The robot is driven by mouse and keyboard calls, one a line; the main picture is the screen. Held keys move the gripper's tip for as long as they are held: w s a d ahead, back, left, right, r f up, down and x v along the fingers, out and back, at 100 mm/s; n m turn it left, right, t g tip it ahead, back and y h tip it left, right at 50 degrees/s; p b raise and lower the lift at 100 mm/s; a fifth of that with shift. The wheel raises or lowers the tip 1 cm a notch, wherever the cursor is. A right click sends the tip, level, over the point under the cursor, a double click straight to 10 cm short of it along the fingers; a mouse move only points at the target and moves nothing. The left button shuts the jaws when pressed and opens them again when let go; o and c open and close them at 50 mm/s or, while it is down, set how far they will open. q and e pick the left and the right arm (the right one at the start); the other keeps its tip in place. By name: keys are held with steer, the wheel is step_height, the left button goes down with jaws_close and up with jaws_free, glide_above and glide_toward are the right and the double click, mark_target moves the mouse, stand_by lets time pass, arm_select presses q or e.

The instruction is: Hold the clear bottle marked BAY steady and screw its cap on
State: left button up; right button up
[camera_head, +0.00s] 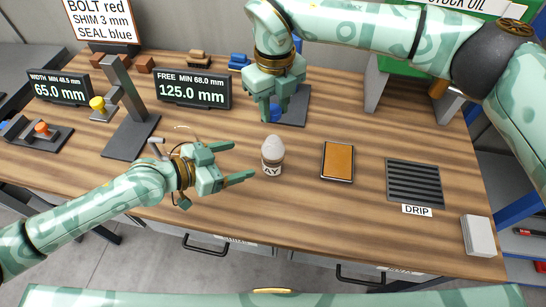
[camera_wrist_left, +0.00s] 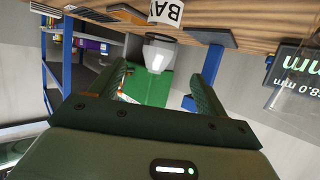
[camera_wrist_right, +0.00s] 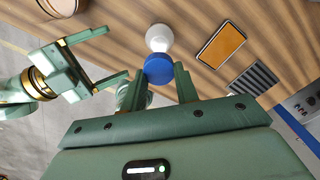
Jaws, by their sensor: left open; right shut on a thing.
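The clear bottle (camera_head: 272,150) marked BAY stands upright on the wooden bench, its pale tapered top uncovered; it also shows in the left wrist view (camera_wrist_left: 158,54) and the right wrist view (camera_wrist_right: 159,40). My left gripper (camera_head: 243,162) is open just left of the bottle, fingers pointing at it, not closed on it. My right gripper (camera_head: 275,115) points down behind and above the bottle. It is shut on the blue cap (camera_wrist_right: 159,69), which shows between its fingertips in the right wrist view. The cap appears apart from the bottle in the head view.
An orange-topped pad (camera_head: 338,161) and a DRIP grate (camera_head: 415,184) lie right of the bottle. A white block (camera_head: 478,236) sits at the right front. A gauge stand (camera_head: 130,139) and a display reading 125.0 mm (camera_head: 192,90) stand to the left. Bench in front of the bottle is clear.

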arm_select(q)
steer(key=x, duration=1.2)
steer(key=shift+r, duration=0.1)
steer(key=c, duration=1.5)
arm_select(e)
glide_above(274, 137)
steer(key=shift+f, duration=2.5)
